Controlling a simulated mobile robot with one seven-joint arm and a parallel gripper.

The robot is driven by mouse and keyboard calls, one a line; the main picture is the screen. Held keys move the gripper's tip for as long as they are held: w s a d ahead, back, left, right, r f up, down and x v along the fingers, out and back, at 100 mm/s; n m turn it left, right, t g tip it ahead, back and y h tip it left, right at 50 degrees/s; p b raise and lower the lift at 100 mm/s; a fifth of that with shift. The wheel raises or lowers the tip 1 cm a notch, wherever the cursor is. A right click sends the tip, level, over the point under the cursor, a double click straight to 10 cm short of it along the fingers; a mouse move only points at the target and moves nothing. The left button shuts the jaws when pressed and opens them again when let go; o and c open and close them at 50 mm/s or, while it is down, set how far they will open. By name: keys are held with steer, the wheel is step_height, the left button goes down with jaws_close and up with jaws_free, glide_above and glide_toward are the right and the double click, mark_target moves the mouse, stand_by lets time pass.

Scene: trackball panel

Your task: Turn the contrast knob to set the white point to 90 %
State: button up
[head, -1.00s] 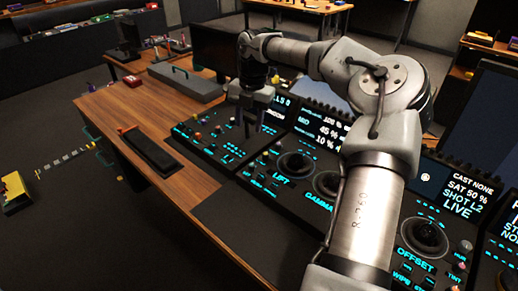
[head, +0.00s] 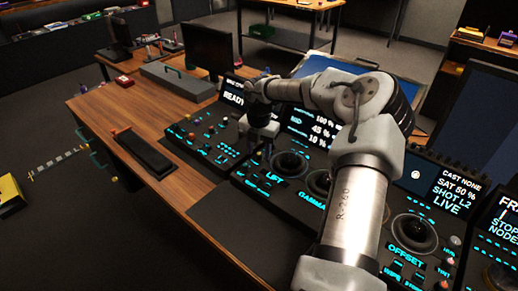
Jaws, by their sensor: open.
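The trackball panel (head: 232,190) runs along the desk with lit cyan labels. My gripper (head: 258,157) points down over its left part, left of the lift trackball (head: 289,164). Its jaws are open, and their small gap is hard to make out. The contrast knob cannot be told apart; the small controls around and behind my gripper are partly hidden by it. The levels screen (head: 312,128) shows 100 % on its top line, MID 45 % and 10 % below; my arm covers part of it. I cannot tell whether the fingers touch anything.
A left screen (head: 233,97) reads READY. My arm crosses the panel's middle and hides part of the gamma trackball (head: 319,182). The offset trackball (head: 413,231) lies to the right. A black wrist rest (head: 145,153) and a grey case (head: 178,81) lie on the wooden desk.

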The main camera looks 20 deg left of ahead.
steer(key=shift+f, duration=0.3)
jaws_close()
